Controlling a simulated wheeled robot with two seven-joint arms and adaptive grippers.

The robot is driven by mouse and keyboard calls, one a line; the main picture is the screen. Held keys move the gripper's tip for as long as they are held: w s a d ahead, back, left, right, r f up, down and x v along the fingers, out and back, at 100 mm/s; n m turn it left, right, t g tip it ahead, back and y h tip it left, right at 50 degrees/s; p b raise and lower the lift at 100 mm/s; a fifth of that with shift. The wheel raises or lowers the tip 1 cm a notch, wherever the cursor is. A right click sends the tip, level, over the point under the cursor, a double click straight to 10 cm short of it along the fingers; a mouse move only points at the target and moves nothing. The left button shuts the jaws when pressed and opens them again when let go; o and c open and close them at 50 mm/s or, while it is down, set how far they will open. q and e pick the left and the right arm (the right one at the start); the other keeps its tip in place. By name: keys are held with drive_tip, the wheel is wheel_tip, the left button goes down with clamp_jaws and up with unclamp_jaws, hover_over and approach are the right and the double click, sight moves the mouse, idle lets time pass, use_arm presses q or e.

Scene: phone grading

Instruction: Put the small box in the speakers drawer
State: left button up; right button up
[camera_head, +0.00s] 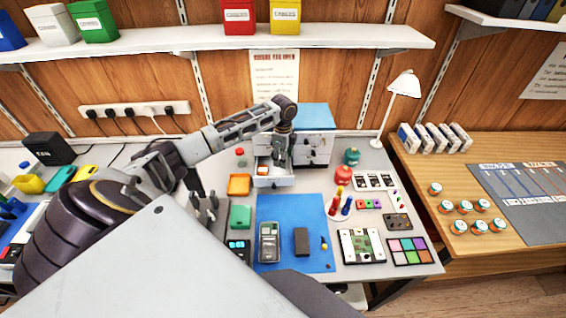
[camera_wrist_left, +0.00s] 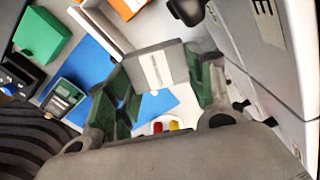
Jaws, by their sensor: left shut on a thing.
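My left gripper (camera_head: 281,152) points down above an open, pale drawer (camera_head: 274,183) of the blue-topped cabinet (camera_head: 314,117). In the left wrist view, the left gripper (camera_wrist_left: 164,88) is shut on a small grey box (camera_wrist_left: 156,68) with a pale label, between its greenish fingers. In the head view the gripper hides the box. A small orange thing shows inside the drawer, left of the gripper. The drawer's label is too small to read. Whether the box touches the drawer I cannot tell. My right gripper is out of view.
An orange tray (camera_head: 239,185) stands just left of the drawer. A blue mat (camera_head: 290,212) in front holds a grey meter (camera_head: 269,242) and a dark block (camera_head: 301,241). Red and green bottles stand to the cabinet's right. A shelf (camera_head: 220,38) runs above.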

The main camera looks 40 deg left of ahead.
use_arm(q)
drive_tip(key=shift+f, duration=1.55)
drive_tip(key=shift+f, duration=0.55)
drive_tip(key=o, duration=0.8)
drive_tip(key=shift+o, duration=0.2)
drive_tip(key=shift+r, duration=0.1)
wheel_tip(320, 180, up, 13)
drive_tip(key=shift+d, duration=0.1)
